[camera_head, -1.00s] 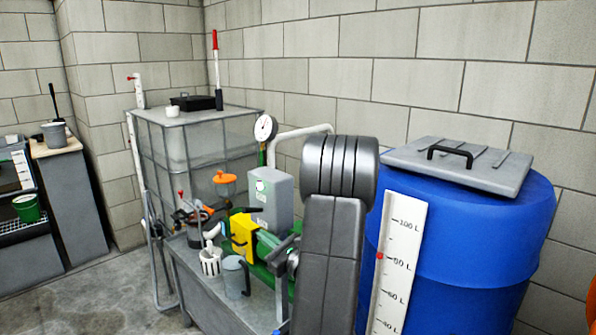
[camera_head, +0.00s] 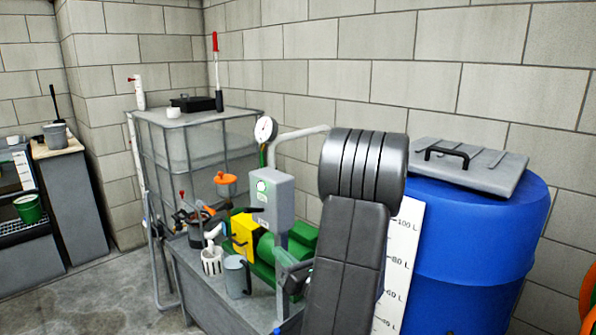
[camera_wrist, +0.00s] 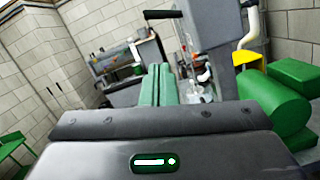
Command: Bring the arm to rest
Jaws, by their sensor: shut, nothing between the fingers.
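My arm (camera_head: 350,250) rises in the front of the head view, right of the pump bench and in front of the blue barrel. Its grey upper joint hides part of the barrel and its scale. My gripper (camera_wrist: 158,72) shows in the wrist view, with its two green fingers together and nothing between them. The fingers point towards a bench by the far block wall. The gripper is not visible in the head view.
A bench holds a green pump (camera_head: 262,262), a grey box (camera_head: 272,197) and cups. A caged tank (camera_head: 215,140) stands behind it. The blue barrel (camera_head: 475,250) with a grey lid (camera_head: 468,165) is at right. Concrete floor (camera_head: 105,300) is clear at left.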

